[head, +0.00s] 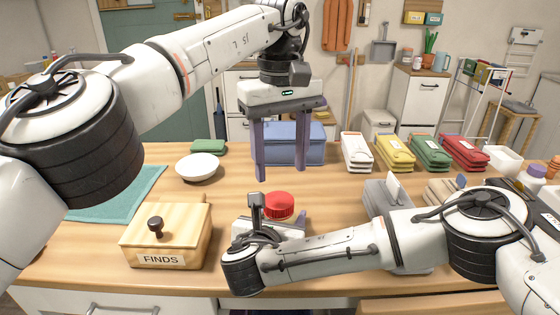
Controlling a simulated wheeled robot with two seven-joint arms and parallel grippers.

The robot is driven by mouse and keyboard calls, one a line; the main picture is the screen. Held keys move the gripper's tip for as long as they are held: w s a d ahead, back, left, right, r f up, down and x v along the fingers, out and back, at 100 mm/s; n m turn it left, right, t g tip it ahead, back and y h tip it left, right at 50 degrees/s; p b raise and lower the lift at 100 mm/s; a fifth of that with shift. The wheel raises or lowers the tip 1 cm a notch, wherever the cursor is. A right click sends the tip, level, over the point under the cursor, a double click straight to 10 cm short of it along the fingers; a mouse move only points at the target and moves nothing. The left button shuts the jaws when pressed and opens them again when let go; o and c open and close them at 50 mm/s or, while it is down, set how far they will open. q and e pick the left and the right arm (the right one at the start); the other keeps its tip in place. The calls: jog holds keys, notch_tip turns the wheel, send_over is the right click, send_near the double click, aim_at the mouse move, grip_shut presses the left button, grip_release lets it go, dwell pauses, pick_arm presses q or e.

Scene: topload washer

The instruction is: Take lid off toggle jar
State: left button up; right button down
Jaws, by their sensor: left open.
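A red round lid (279,204) shows near the middle of the table; the jar body under it is mostly hidden behind my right gripper, and the lid looks seated. My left gripper (281,174) is open and empty, pointing down, with its two fingers spread above and slightly behind the lid, apart from it. My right gripper (297,221) is low at the table, right in front of the jar. One dark finger shows at the jar's right side; the other is hidden, so I cannot tell whether it grips the jar.
A wooden FINDS box (166,238) stands left of the jar, with a white bowl (197,167) and teal mat (118,199) behind. A blue box (288,143) stands behind the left fingers. Coloured cases (430,153) line the back right. A grey container (384,195) is right of the jar.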

aim_at(281, 200)
pick_arm(q)
jog(key=shift+f+m, duration=0.2)
jog(key=shift+m, duration=0.1)
notch_tip(281, 200, down, 7)
jog(key=shift+f, duration=0.2)
jog(key=shift+c, duration=0.2)
jog(key=c, duration=0.9)
jog(key=shift+o, duration=0.2)
jog(key=shift+d+n, duration=0.1)
jog(key=shift+n, duration=1.6)
jog(key=o, duration=1.1)
jog(key=shift+o, duration=0.4)
jog(key=shift+s, duration=0.15)
jog(key=shift+r, duration=0.15)
